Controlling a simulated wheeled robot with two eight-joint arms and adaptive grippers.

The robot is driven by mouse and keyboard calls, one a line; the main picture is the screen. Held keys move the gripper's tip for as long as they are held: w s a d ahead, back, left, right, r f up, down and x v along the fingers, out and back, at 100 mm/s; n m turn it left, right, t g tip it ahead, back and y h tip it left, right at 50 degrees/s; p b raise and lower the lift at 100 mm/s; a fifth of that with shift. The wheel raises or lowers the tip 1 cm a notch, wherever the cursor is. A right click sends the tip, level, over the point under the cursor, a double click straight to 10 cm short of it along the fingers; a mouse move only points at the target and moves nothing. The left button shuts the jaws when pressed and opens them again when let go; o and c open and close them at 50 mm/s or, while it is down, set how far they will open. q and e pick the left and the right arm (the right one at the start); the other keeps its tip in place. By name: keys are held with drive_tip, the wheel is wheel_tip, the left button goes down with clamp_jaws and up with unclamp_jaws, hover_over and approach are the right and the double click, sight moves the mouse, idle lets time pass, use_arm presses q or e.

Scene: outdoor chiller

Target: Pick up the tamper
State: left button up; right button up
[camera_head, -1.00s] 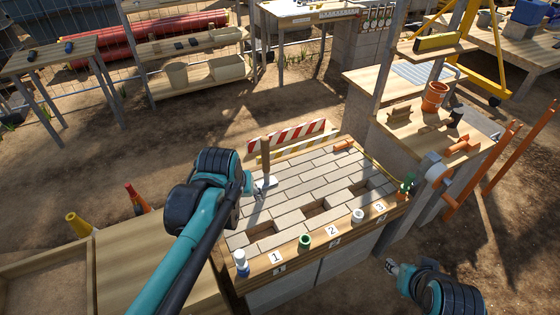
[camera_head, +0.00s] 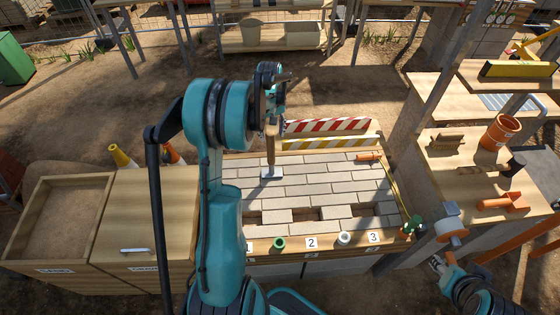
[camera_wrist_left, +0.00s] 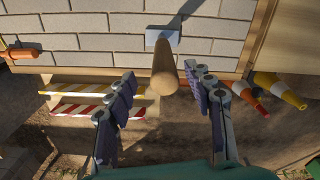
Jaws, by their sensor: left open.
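The tamper (camera_head: 270,150) has a wooden handle and a flat metal foot. It stands upright on the pale brick paving (camera_head: 320,180), near its back left part. My left gripper (camera_head: 271,108) is over the top of the handle. In the left wrist view, the handle (camera_wrist_left: 163,72) points toward the camera between the open fingers (camera_wrist_left: 160,76), with gaps visible on both sides. The foot (camera_wrist_left: 163,37) rests on the bricks. My right gripper (camera_head: 437,264) is low at the right, away from the tamper; its finger opening is unclear.
Striped barrier boards (camera_head: 330,125) stand behind the paving. An orange-handled tool (camera_head: 368,157) lies at its back right. Wooden bins (camera_head: 60,205) are at the left, and a shelf with tools (camera_head: 465,180) is at the right.

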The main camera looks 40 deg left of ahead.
sight(271, 145)
use_arm(q)
drive_tip(key=shift+w+f, duration=0.1)
drive_tip(key=shift+f, duration=0.25)
wheel_tip(271, 145, down, 3)
drive_tip(key=shift+a+r+b, duration=0.1)
drive_tip(key=shift+r+b, duration=0.1)
drive_tip(key=shift+b, duration=0.35)
drive_tip(key=f, duration=0.1)
drive_tip(key=f+b, duration=0.1)
drive_tip(key=f, duration=0.1)
drive_tip(key=f+b, duration=0.1)
drive_tip(key=shift+a+f, duration=0.25)
drive_tip(key=shift+f, duration=0.15)
drive_tip(key=shift+r, duration=0.1)
clamp_jaws()
